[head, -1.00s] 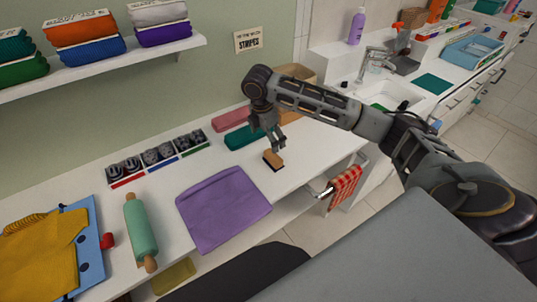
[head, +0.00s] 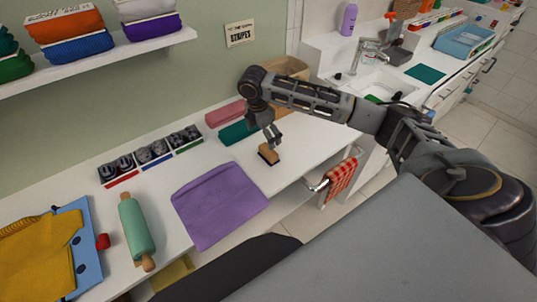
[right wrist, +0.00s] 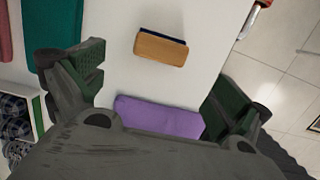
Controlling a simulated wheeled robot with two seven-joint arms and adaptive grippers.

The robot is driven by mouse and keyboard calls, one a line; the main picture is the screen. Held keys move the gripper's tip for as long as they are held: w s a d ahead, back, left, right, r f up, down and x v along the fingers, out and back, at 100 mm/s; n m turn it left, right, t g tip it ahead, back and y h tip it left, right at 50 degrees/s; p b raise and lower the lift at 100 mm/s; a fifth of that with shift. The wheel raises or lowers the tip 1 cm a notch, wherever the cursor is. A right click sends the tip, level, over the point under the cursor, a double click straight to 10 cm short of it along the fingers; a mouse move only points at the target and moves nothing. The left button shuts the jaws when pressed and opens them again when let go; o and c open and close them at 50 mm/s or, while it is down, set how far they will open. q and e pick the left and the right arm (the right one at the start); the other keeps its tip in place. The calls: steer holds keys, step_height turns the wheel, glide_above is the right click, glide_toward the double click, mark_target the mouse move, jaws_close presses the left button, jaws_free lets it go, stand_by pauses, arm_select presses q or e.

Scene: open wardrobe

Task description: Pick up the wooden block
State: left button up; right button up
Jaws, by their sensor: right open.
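The wooden block (head: 269,154) is small and tan with a dark underside, and lies on the white counter near its front edge. In the right wrist view the block (right wrist: 161,48) lies beyond the fingertips, roughly midway between them across the picture. My right gripper (head: 272,137) is above the block in the head view, pointing down. In the right wrist view its two fingers (right wrist: 160,85) are wide apart with nothing between the pads. My left gripper is not in view.
A purple cloth (head: 220,203) lies left of the block. A teal folded cloth (head: 238,132) and a pink one (head: 224,113) lie behind it. A green rolling pin (head: 136,230) is farther left. A checked towel (head: 341,177) hangs on a rail at the counter front.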

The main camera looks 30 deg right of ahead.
mark_target(268, 150)
steer(key=shift+d+f, duration=0.2)
steer(key=shift+f, duration=1.05)
steer(key=shift+d+f, duration=0.2)
steer(key=shift+f, duration=1)
steer(key=shift+d+f, duration=0.2)
steer(key=shift+f, duration=0.65)
steer(key=shift+d+f, duration=0.15)
steer(key=shift+f, duration=0.7)
steer(key=shift+d+f, duration=0.2)
steer(key=shift+f, duration=0.65)
steer(key=c, duration=1.1)
steer(key=shift+r, duration=0.2)
step_height(268, 150, up, 10)
steer(key=shift+w+f, duration=0.1)
steer(key=shift+f, duration=0.05)
